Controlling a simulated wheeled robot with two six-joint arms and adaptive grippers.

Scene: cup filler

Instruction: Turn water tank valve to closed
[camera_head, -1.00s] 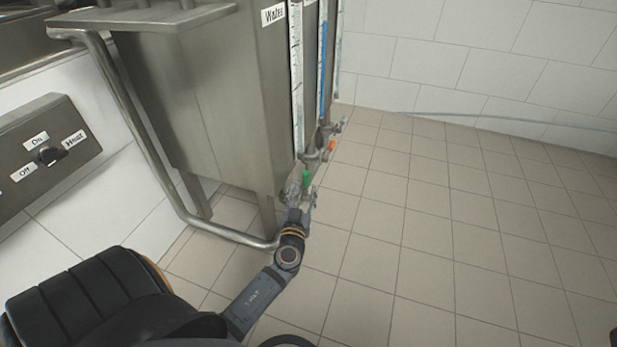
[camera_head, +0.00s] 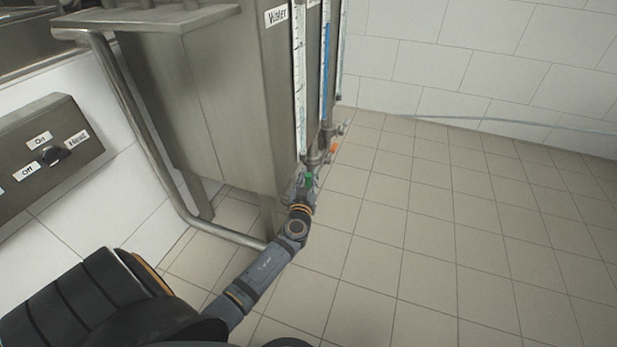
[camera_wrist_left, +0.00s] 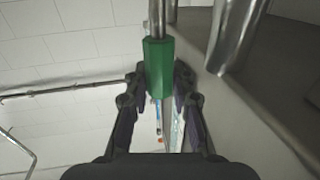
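The steel water tank (camera_head: 235,100), labelled "Water", stands left of centre in the head view. The green valve handle (camera_head: 309,180) is at its lower front, below the gauge, partly hidden by my left gripper (camera_head: 303,188). In the left wrist view the green handle (camera_wrist_left: 158,65) lies between the two fingertips of my left gripper (camera_wrist_left: 160,82). The fingertips sit close against both sides of the handle, and the gripper looks shut on it. The handle runs lengthwise between the fingers below a metal stem. My right gripper is not in view.
An orange valve handle (camera_head: 334,148) is on a second tank just behind. A bent metal pipe (camera_head: 150,160) runs down the tank's left side. A wall switch box (camera_head: 45,155) is at the left. The tiled floor (camera_head: 450,230) to the right is clear.

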